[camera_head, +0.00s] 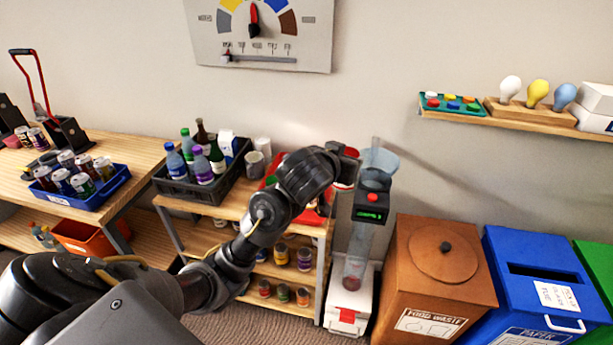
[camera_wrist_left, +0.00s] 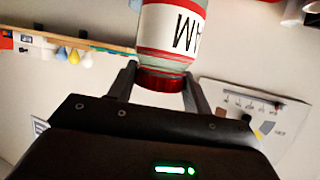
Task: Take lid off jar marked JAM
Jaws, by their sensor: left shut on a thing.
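In the left wrist view, which is turned upside down, my left gripper (camera_wrist_left: 160,88) is shut around the red lid (camera_wrist_left: 162,80) of a jar (camera_wrist_left: 172,28). My right gripper is not in view.
A scale with a clear tube (camera_head: 358,245) stands close right of the gripper. A black crate of bottles (camera_head: 178,190) is on the shelf top at left. Brown food waste bin (camera_head: 435,275) and blue paper bin (camera_head: 520,245) stand at right. Small jars fill the lower shelves.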

